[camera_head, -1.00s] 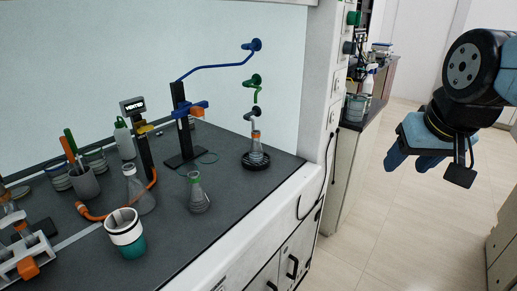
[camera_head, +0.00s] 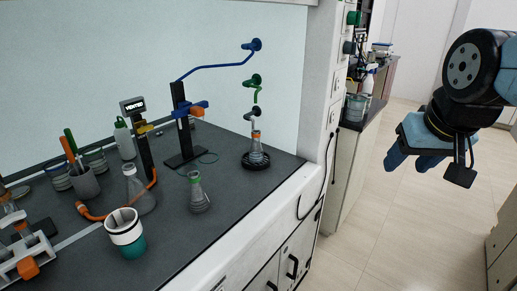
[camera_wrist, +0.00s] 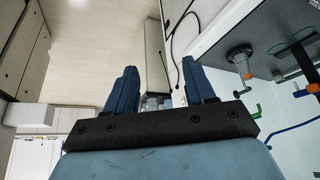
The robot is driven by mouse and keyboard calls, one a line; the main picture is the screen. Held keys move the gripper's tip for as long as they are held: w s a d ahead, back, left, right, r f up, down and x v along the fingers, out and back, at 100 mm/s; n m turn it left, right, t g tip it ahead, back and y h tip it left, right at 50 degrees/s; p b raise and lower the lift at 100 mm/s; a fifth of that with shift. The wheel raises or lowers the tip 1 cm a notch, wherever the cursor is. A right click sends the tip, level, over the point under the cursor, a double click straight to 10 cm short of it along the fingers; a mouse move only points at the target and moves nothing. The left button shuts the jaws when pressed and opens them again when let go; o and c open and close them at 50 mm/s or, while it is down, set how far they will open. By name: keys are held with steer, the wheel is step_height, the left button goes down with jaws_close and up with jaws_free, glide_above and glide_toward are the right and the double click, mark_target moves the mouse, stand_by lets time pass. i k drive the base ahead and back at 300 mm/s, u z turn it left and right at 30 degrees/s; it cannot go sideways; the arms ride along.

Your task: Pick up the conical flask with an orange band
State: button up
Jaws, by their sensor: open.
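The conical flask with an orange band (camera_head: 256,151) stands upright in a black ring-shaped holder (camera_head: 246,161) near the right end of the dark bench in the head view. In the wrist view a flask with an orange band (camera_wrist: 241,58) shows at the upper right, seen at a slant. My gripper (camera_head: 413,163) is open and empty, out over the floor to the right of the bench, well apart from the flask. Its two blue fingers (camera_wrist: 160,88) show in the wrist view with nothing between them.
A green-banded flask (camera_head: 198,192) stands left of and nearer than the orange-banded one. A clamp stand (camera_head: 183,130) is behind, with blue and green taps (camera_head: 254,81) on the wall. A larger flask (camera_head: 137,190) and white-teal cup (camera_head: 125,232) stand left. A white hood post (camera_head: 322,80) rises at right.

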mark_target(256, 155)
steer(key=z, duration=0.7)
steer(key=i, duration=0.15)
steer(key=u, duration=3)
steer(key=k, duration=1.35)
steer(key=z, duration=0.9)
steer(key=i, duration=0.75)
steer(key=z, duration=0.1)
